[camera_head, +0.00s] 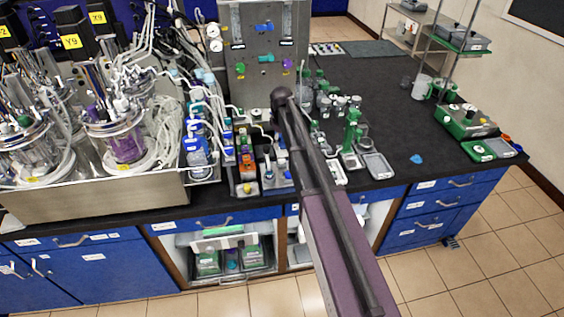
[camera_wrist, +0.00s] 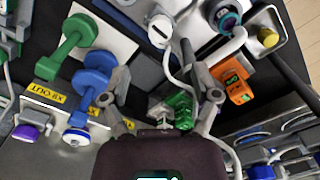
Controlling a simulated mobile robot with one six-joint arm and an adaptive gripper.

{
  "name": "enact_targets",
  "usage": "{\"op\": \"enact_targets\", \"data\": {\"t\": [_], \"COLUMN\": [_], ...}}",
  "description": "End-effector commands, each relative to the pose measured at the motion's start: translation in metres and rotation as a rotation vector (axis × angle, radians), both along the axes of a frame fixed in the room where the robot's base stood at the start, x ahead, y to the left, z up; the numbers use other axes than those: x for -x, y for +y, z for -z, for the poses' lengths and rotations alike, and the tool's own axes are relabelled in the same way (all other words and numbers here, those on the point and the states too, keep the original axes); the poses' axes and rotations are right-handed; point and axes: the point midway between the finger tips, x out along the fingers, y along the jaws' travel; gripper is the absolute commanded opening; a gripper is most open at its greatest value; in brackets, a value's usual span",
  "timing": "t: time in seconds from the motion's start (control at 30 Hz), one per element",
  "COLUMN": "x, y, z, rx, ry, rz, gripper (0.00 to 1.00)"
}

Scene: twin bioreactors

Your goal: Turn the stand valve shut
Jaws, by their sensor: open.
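A steel panel stand (camera_head: 245,88) with several coloured valve knobs stands at the back middle of the bench in the head view. In the wrist view a steel plate (camera_wrist: 50,150) with yellow labels bears a green valve handle (camera_wrist: 72,48), a blue valve handle (camera_wrist: 90,80) and a purple knob (camera_wrist: 28,132). I cannot tell which is the stand valve. My gripper (camera_wrist: 158,76) is open, with the green and blue handles left of its fingers. A green part (camera_wrist: 180,108) shows between the fingers, apparently beyond them. My arm hides the gripper in the head view.
An orange device (camera_wrist: 236,82) and white tubing lie close to the right finger. Glass bioreactors (camera_head: 122,140) in a steel tray (camera_head: 100,200) fill the left bench. Bottles and a green stand (camera_head: 352,130) are right of my arm. The black bench top (camera_head: 400,130) is mostly clear farther right.

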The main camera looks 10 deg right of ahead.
Motion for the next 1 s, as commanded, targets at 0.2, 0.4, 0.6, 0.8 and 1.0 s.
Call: {"op": "enact_targets", "data": {"t": [0.2,0.4,0.6,0.8,1.0], "x": [0.000,0.000,0.000,0.000,0.000], "y": [0.000,0.001,0.001,0.001,0.001], "z": [0.021,0.036,0.052,0.067,0.079], "rx": [0.000,0.000,0.000,0.000,0.000], "ry": [0.000,0.000,0.000,0.000,0.000], "rz": [0.000,-0.001,-0.001,-0.001,-0.001], "gripper": [0.79,0.79,0.79,0.79,0.79]}}
